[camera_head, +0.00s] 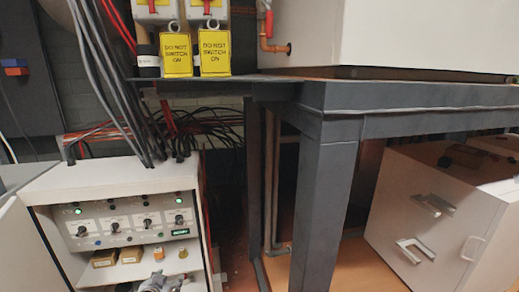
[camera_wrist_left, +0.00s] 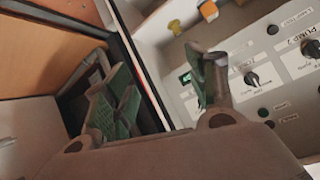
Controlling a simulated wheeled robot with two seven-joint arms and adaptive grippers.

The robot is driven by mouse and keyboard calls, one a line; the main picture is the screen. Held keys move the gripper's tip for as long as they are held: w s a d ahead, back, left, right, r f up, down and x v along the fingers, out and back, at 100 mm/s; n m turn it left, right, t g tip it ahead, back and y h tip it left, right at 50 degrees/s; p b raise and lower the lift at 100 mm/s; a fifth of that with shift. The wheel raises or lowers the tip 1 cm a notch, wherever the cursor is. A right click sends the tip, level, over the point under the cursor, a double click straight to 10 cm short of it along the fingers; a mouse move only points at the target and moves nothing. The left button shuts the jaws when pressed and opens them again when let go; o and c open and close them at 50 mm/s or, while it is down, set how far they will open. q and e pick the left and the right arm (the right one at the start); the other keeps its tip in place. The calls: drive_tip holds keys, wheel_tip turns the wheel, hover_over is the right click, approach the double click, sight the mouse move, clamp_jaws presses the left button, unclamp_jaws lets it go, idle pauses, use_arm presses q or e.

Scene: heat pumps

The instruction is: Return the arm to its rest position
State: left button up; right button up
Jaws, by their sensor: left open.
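My left gripper (camera_head: 160,284) shows only in part at the bottom edge of the head view, in front of the open white control cabinet (camera_head: 110,185). In the left wrist view my left gripper (camera_wrist_left: 160,92) has its green-padded fingers spread wide apart with nothing between them. The grey control panel (camera_head: 125,222), with several black knobs and two lit green lamps, is in the cabinet. The panel (camera_wrist_left: 285,98) also shows tilted behind the right finger in the wrist view. I cannot tell whether that finger touches it. Most of the left arm and my right gripper are out of view.
Small boxes (camera_head: 130,254) sit on the cabinet shelf below the panel. Cables (camera_head: 110,80) run into the cabinet top. A dark steel frame (camera_head: 325,190) stands right of the cabinet. Yellow "do not switch on" tags (camera_head: 214,52) hang above. A white box (camera_head: 440,215) stands under the frame.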

use_arm(q)
drive_tip(key=s+d+f+g+h, duration=0.2)
drive_tip(key=s+d+f+h, duration=0.2)
drive_tip(key=s+d, duration=0.8)
drive_tip(key=s+d+f+g+p, duration=0.1)
drive_tip(key=s+d+f+g, duration=0.2)
drive_tip(key=s+f, duration=0.5)
drive_tip(key=s+d, duration=0.1)
drive_tip(key=s, duration=0.3)
drive_tip(key=shift+d+f+h, duration=0.25)
drive_tip(key=shift+d+h, duration=0.05)
drive_tip(key=shift+d, duration=0.1)
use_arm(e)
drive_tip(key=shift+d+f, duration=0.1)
use_arm(q)
drive_tip(key=shift+s+f+p, duration=0.1)
drive_tip(key=shift+f+p, duration=0.1)
drive_tip(key=shift+p, duration=0.4)
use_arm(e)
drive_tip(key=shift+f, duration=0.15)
use_arm(q)
drive_tip(key=shift+a+p, duration=0.1)
drive_tip(key=shift+p, duration=0.25)
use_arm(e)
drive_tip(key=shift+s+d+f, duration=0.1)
